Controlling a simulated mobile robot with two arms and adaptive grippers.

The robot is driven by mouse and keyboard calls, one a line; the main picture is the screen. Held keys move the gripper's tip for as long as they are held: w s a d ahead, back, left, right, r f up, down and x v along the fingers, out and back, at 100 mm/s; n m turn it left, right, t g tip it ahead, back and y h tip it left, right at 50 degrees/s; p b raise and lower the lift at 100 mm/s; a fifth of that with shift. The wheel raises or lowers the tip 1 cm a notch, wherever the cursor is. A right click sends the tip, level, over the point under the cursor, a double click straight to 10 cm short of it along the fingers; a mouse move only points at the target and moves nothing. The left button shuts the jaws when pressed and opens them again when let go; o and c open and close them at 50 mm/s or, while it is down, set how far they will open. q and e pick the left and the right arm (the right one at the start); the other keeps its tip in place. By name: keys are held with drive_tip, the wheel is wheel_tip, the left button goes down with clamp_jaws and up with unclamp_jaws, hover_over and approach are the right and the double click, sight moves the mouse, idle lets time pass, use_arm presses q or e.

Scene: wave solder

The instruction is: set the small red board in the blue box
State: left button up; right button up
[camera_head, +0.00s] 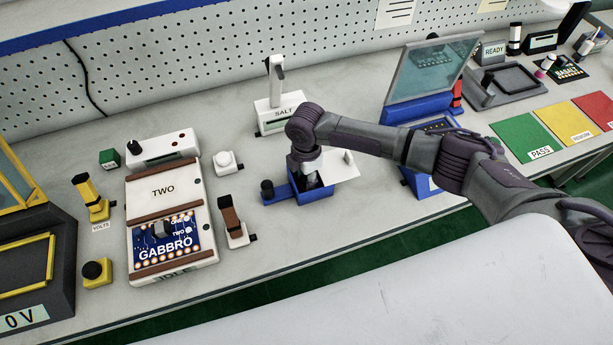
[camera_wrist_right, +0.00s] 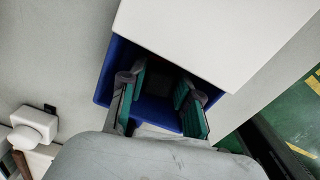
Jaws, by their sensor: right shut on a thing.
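My right gripper (camera_head: 313,178) points down into the open blue box (camera_head: 316,197) in the middle of the bench. In the right wrist view, its two fingers with green pads (camera_wrist_right: 165,100) stand apart inside the blue walls (camera_wrist_right: 106,78). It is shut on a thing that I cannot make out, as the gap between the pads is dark. The small red board cannot be made out in either view. A white flap or lid (camera_head: 345,166) sticks out at the box's right side and also fills the top of the right wrist view (camera_wrist_right: 215,38). My left gripper is not in view.
The TWO fixture with the blue GABBRO board (camera_head: 165,240) stands left. A tilted-screen blue unit (camera_head: 428,72) is right, near my forearm.

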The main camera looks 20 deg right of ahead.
drive_tip(key=shift+f+b, duration=0.3)
drive_tip(key=shift+f, duration=0.2)
drive_tip(key=o, duration=1)
wheel_tip(320, 180, up, 12)
idle(0.4)
